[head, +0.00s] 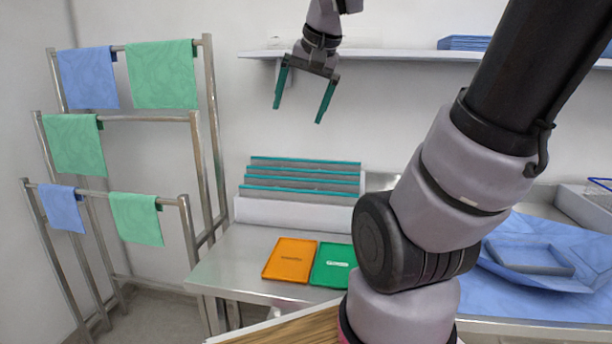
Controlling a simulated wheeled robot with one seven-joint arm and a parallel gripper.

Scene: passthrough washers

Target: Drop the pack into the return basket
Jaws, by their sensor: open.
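My gripper (298,112) is open and empty. It hangs in the air in front of the wall, above a white rack with upright dividers, its fingers pointing down. A blue wrapped, tray-shaped bundle (530,257) that may be the pack lies on a blue sheet at the right of the steel table, well away from my gripper. At the right edge a grey container (575,200) with wire and a blue part is cut off by the frame. I cannot tell whether it is the return basket. My arm hides the middle of the table.
An orange tray (290,259) and a green tray (332,265) lie in front of the divider rack (300,212). Rails with blue and green cloths (161,75) stand at the left. A wall shelf (400,54) holds folded blue cloth (464,43).

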